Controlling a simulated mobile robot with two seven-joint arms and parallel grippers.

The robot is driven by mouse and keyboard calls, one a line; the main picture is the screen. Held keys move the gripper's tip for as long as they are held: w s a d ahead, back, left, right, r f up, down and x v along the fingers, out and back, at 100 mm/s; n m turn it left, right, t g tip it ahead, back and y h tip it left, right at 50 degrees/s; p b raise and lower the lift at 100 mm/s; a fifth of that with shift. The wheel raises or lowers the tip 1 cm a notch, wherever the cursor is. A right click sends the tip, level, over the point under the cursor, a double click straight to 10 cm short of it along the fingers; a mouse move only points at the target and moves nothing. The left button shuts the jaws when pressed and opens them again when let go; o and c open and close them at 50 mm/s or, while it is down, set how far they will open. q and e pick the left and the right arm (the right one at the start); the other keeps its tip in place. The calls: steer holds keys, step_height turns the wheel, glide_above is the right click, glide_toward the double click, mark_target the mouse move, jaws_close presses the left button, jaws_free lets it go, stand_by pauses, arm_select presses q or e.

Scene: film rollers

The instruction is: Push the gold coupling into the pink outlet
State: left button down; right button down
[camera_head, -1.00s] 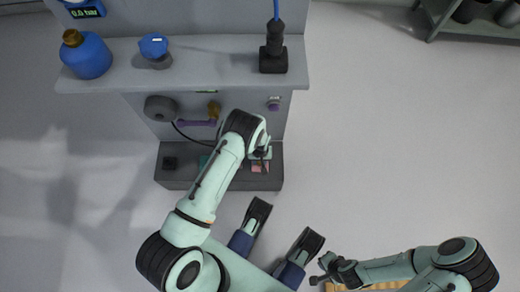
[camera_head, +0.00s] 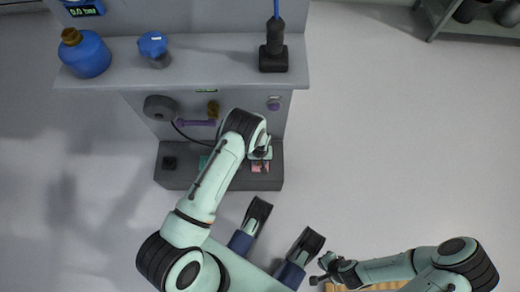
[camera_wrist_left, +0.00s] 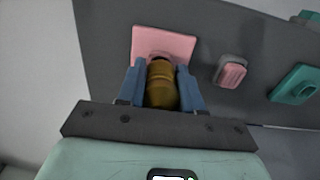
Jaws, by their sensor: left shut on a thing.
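My left gripper (camera_wrist_left: 162,88) is shut on the gold coupling (camera_wrist_left: 162,85), one blue finger on each side. The coupling's far end points at the square pink outlet plate (camera_wrist_left: 178,42) and overlaps its lower edge in the left wrist view. I cannot tell whether the end is inside the outlet or just in front of it. In the head view my left gripper (camera_head: 260,154) is over the right part of the grey base, beside small pink parts (camera_head: 260,168); the coupling is hidden there. My right gripper (camera_head: 326,269) is low in the head view, away from the station; its jaws are unclear.
A pink block (camera_wrist_left: 231,72) and a teal fitting (camera_wrist_left: 295,85) are right of the outlet on the dark panel. A shelf (camera_head: 205,70) above holds a blue bottle (camera_head: 84,56), a blue-capped piece (camera_head: 153,45) and a black connector (camera_head: 273,57).

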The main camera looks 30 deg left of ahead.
arm_select(q)
steer(key=shift+f+b, duration=0.35)
steer(key=shift+f, duration=0.4)
arm_select(e)
steer(key=shift+f, duration=0.25)
arm_select(q)
steer(key=c, duration=0.7)
jaws_free()
steer(key=shift+o, duration=0.2)
steer(key=shift+r, duration=0.3)
step_height(320, 180, up, 13)
steer(key=p, duration=0.4)
steer(key=shift+p, duration=0.3)
arm_select(e)
steer(key=w+r+t, duration=0.2)
steer(key=w+r, duration=0.4)
steer(key=shift+w+a+n, duration=0.2)
steer(key=shift+a+n, duration=0.1)
steer(key=shift+a, duration=0.15)
